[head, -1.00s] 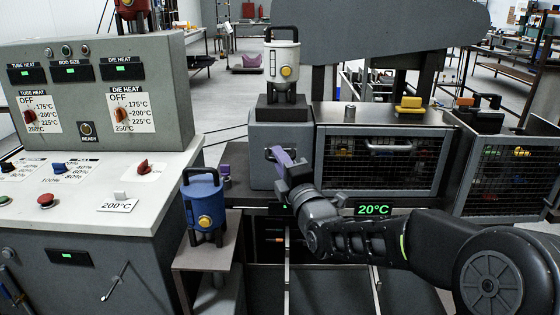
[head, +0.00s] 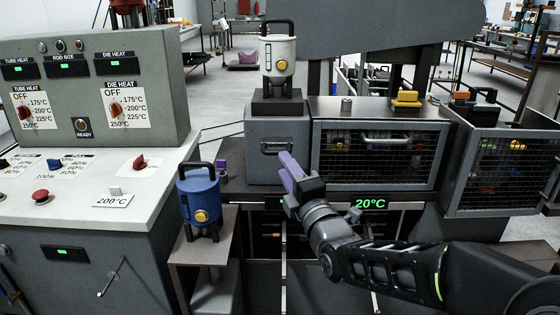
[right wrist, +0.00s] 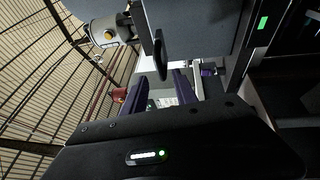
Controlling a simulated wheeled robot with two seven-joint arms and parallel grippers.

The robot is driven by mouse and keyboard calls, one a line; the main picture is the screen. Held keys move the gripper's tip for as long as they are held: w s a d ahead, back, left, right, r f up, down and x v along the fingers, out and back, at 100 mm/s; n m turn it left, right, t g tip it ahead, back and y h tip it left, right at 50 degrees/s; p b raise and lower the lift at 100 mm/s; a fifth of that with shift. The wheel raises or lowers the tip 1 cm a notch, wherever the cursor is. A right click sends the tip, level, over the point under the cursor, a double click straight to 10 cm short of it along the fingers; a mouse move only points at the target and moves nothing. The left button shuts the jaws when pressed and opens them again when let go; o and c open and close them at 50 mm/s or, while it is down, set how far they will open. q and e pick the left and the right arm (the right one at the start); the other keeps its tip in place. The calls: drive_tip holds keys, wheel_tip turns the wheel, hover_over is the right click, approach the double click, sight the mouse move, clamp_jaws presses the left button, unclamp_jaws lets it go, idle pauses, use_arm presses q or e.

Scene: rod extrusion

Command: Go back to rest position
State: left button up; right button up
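My right gripper (head: 290,174), with purple fingers, is in front of the grey box (head: 262,132) on the machine. It points up and away, just right of and below the box's dark handle (head: 276,147), and appears clear of it. In the right wrist view the two purple fingers (right wrist: 160,92) are apart with nothing between them. The dark handle (right wrist: 160,55) shows beyond them. My left gripper is not in view.
A control console (head: 95,100) stands at the left. A blue canister (head: 199,194) sits on a small stand (head: 206,250). A white canister (head: 278,60) tops the grey box. Mesh guard doors (head: 375,160) are at the right, above the 20°C display (head: 370,204).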

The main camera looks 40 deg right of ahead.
drive_tip(key=shift+s+a+f, duration=0.15)
drive_tip(key=shift+s, duration=0.45)
